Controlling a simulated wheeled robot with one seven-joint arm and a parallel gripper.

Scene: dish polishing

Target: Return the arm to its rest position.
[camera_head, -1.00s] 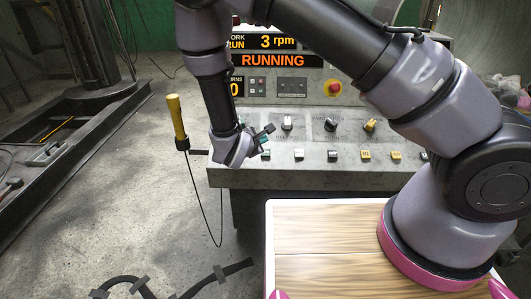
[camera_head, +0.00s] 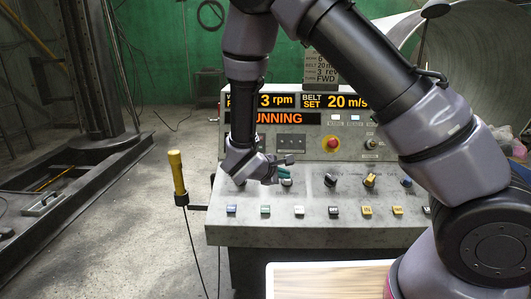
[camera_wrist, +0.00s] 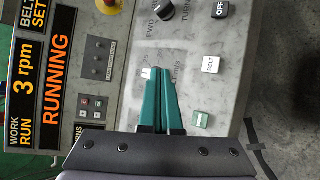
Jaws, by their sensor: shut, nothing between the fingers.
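My gripper (camera_head: 284,172) is shut and empty, in front of the control console (camera_head: 330,236). In the wrist view the two green fingers of my gripper (camera_wrist: 160,75) lie side by side. Their tips are over the panel near a white-marked knob (camera_wrist: 150,74), which they partly cover. I cannot tell whether the fingers touch it. My arm reaches from the right of the head view, up and over, and down to the console's left part.
The console carries knobs, a row of push buttons (camera_head: 299,211), a red emergency stop (camera_head: 332,144) and a display reading RUNNING (camera_head: 287,118). A wooden board (camera_head: 330,282) lies at the bottom.

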